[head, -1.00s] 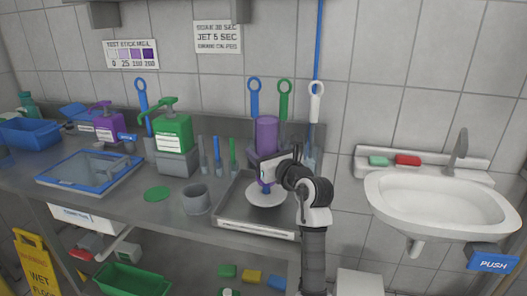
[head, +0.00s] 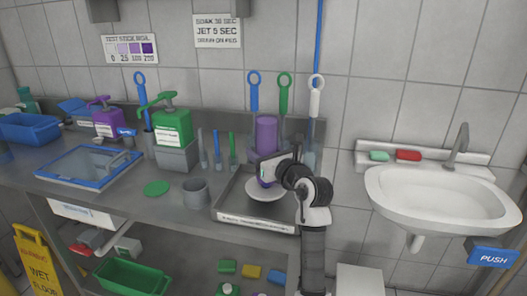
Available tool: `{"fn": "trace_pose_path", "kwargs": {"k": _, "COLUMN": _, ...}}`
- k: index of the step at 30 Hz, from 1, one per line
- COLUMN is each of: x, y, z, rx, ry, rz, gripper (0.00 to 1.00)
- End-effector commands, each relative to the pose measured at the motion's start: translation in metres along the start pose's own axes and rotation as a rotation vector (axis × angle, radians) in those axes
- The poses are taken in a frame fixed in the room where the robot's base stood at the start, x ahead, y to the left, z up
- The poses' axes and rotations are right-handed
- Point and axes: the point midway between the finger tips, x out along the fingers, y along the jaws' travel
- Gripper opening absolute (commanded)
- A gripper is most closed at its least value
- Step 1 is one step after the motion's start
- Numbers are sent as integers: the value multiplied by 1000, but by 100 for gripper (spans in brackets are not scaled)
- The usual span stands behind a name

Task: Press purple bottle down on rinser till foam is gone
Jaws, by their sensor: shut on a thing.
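The purple bottle (head: 267,133) is upside down over the rinser, its wide end up, in the right part of the counter. My gripper (head: 266,170) is shut on its lower part. The rinser shows as a pale round dish (head: 266,190) in a grey metal tray (head: 232,213). The bottle's neck end is low at the dish; my gripper partly hides the contact. I cannot make out any foam or water.
A grey cup (head: 195,190) and a green disc (head: 157,188) stand left of the tray. A green pump bottle (head: 172,128) is behind them. Blue, green and white handled brushes (head: 285,95) hang behind the bottle. A white sink (head: 440,195) is at right.

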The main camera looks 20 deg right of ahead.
Motion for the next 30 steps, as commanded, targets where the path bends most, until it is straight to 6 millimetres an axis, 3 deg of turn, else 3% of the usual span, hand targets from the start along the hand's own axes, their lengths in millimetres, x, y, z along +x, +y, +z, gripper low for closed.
{"fn": "trace_pose_path", "kwargs": {"k": 30, "x": 0, "y": 0, "z": -12, "rx": 0, "ry": 0, "rz": 0, "gripper": 32}}
